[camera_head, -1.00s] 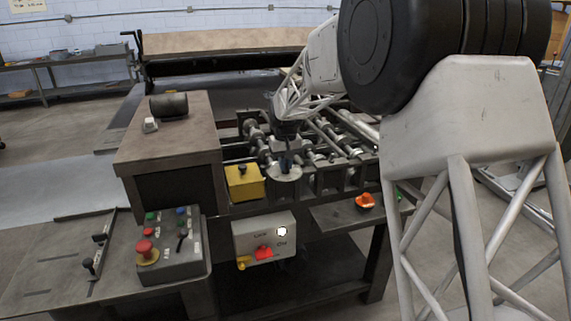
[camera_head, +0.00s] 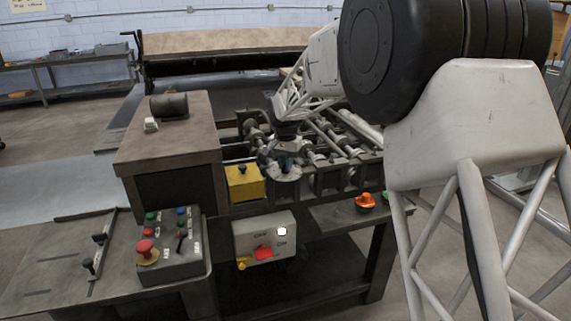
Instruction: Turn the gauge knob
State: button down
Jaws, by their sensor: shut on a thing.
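The gauge knob appears to be at the round, pale metal disc (camera_head: 284,173) at the front edge of the roller machine (camera_head: 335,178). My gripper (camera_head: 287,163) points down over this disc and is shut on the knob. The fingers and the wrist hide most of the knob, so its turn angle cannot be read.
A yellow box (camera_head: 245,184) with a black knob sits just left of the disc. A grey control box (camera_head: 172,250) with several buttons stands at front left. An orange knob (camera_head: 365,202) is at right.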

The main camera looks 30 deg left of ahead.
jog(key=shift+m, duration=1.9)
jog(key=c, duration=1.2)
grip_release()
jog(key=shift+r, duration=0.15)
jog(key=shift+r, duration=3.8)
